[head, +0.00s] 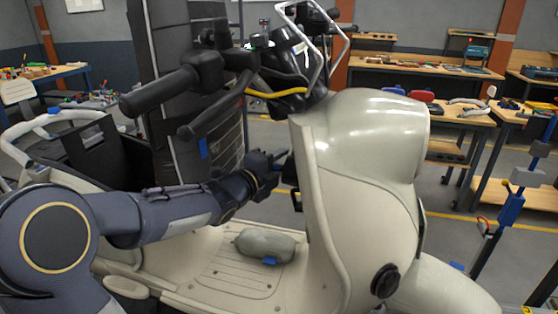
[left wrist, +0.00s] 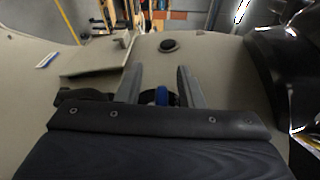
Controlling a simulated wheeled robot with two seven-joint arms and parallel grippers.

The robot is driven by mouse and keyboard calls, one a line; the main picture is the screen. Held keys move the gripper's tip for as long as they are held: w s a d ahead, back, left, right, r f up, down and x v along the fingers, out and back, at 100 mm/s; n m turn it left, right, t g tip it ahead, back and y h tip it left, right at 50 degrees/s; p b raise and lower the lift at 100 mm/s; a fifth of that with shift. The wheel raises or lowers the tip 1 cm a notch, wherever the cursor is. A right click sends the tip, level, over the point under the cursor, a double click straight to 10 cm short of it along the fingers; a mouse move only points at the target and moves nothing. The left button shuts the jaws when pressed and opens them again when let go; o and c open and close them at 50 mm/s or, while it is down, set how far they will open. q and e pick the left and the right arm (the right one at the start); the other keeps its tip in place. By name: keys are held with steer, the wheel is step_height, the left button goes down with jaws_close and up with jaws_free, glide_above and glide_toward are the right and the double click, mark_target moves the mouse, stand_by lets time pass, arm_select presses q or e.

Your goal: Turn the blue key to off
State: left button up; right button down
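The cream scooter (head: 345,190) stands across the head view. My left gripper (head: 281,164) reaches in from the left to the inner face of its front shield, below the handlebar. A small patch of blue, probably the blue key (head: 276,168), shows at the fingertips there, mostly hidden. In the left wrist view the blue key (left wrist: 161,95) stands upright in front of a dark round part, between the two grey fingers of my left gripper (left wrist: 160,85). The fingers are apart, with a gap on each side of the key. My right gripper is in neither view.
The black handlebar grip (head: 160,91) and yellow cable (head: 277,93) are above my left forearm. A grey bundle (head: 265,244) lies on the footboard. A blue stand (head: 510,210) is at the right. Workbenches (head: 425,68) line the back.

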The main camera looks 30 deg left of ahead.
arm_select(q)
steer(key=shift+s, duration=0.1)
steer(key=shift+s+a, duration=0.15)
steer(key=shift+s, duration=0.2)
steer(key=s+b, duration=0.1)
steer(key=s, duration=0.6)
steer(key=shift+a, duration=0.4)
steer(key=shift+w+r, duration=0.1)
steer(key=s+p, duration=0.1)
steer(key=s, duration=0.5)
steer(key=shift+a, duration=0.4)
steer(key=shift+r, duration=0.1)
